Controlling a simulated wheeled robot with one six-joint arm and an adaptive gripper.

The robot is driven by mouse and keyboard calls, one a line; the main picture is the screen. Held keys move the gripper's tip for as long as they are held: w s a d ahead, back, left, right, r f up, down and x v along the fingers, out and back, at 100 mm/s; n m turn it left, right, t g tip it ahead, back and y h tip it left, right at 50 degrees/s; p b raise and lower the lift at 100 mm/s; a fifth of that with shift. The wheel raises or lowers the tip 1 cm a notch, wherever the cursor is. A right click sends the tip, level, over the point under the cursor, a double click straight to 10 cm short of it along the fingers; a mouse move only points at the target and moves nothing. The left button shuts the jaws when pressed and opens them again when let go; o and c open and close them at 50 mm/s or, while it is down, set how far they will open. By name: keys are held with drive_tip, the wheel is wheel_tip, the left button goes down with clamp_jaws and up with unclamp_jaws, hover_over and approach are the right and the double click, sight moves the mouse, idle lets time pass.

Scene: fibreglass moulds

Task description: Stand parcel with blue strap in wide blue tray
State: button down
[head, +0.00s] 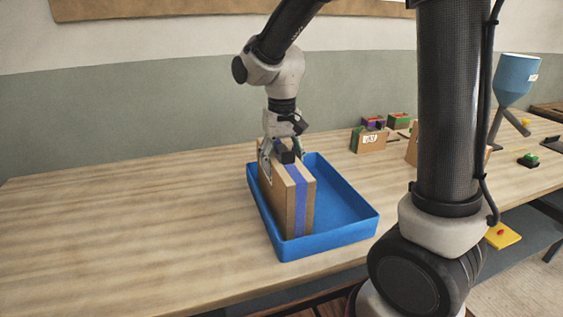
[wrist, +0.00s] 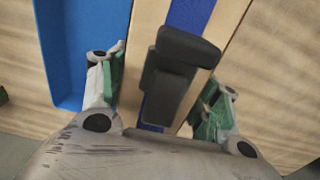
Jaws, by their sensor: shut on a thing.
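The parcel (head: 278,197) is a tall brown box with a blue strap (head: 300,200) down its narrow face. It stands upright inside the wide blue tray (head: 349,236), at the tray's left side. My gripper (head: 280,150) is above it, with its fingers on either side of the parcel's top, shut on it. In the wrist view the parcel top lies between the green-padded fingers of my gripper (wrist: 160,90), and a dark block hides part of the strap. The tray floor (wrist: 82,50) shows to the left. Whether the parcel's bottom touches the tray floor is hidden by the front wall.
The tray's right half is empty. The wooden table (head: 110,230) is clear to the left. Small boxes (head: 368,139) stand behind on the right, with a blue funnel (head: 516,77) and a green button (head: 528,159) farther right. My own arm column hides part of the table.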

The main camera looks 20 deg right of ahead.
drive_tip(key=shift+f, duration=0.1)
drive_tip(key=shift+c, duration=1.8)
unclamp_jaws()
wheel_tip(320, 180, up, 12)
drive_tip(key=shift+r, duration=0.1)
drive_tip(key=s+d+f+t, duration=0.1)
drive_tip(key=s+d+t, duration=0.3)
drive_tip(key=s+d, duration=1.1)
drive_tip(key=s, duration=0.4)
drive_tip(key=shift+f, duration=0.15)
